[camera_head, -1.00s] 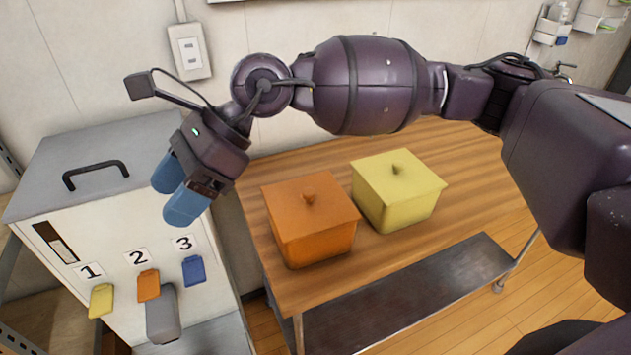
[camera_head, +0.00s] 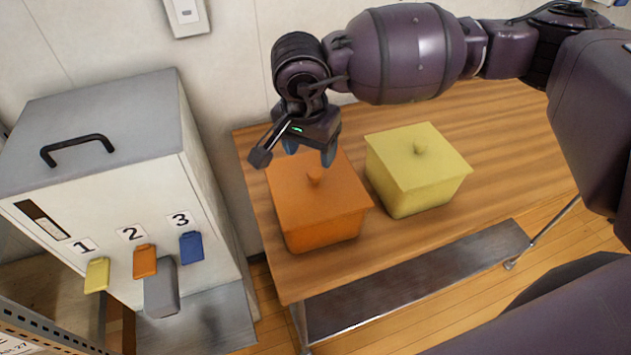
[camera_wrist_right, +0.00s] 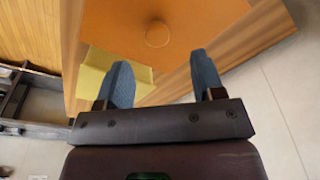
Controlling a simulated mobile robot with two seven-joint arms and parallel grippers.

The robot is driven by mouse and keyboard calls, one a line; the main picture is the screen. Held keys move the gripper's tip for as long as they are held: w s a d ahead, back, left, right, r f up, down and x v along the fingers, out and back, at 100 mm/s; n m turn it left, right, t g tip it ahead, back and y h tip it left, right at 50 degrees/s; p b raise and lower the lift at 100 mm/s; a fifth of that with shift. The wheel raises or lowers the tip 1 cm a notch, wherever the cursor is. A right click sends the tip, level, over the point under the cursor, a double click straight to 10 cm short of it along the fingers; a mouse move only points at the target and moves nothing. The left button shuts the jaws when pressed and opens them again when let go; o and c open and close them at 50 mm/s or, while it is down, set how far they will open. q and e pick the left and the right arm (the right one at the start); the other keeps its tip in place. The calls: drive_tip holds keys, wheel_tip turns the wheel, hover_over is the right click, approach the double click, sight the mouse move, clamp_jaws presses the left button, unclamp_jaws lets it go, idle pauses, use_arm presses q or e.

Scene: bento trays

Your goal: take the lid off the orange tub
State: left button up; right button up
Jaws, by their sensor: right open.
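The orange tub (camera_head: 325,231) stands on the wooden table with its lid (camera_head: 300,195) on. The lid has a small round knob (camera_head: 315,175) in its middle. My right gripper (camera_head: 311,152) is above the back part of the lid, pointing down, with blue fingertips apart and nothing between them. In the right wrist view, my right gripper (camera_wrist_right: 164,85) shows its two fingers spread, with the orange lid (camera_wrist_right: 195,25) and its round knob (camera_wrist_right: 157,33) beyond them. My left gripper is not in view.
A yellow tub (camera_head: 415,190) with a knobbed lid stands just right of the orange tub. A white dispenser box (camera_head: 110,205) with numbered yellow, orange and blue levers stands at left. The table (camera_head: 500,150) is bare to the right.

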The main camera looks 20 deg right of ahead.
sight(315, 172)
drive_tip(key=shift+w+d+f, duration=0.1)
drive_tip(key=shift+d+f, duration=0.05)
drive_tip(key=shift+f, duration=1)
drive_tip(key=shift+w+d+f, duration=0.1)
drive_tip(key=shift+d+f, duration=0.1)
drive_tip(key=shift+f, duration=0.95)
drive_tip(key=shift+w+d+f, duration=0.1)
drive_tip(key=shift+d+f, duration=0.05)
drive_tip(key=shift+f, duration=1)
drive_tip(key=shift+s, duration=0.1)
drive_tip(key=shift+c, duration=0.4)
drive_tip(key=c, duration=0.9)
drive_tip(key=shift+r, duration=0.1)
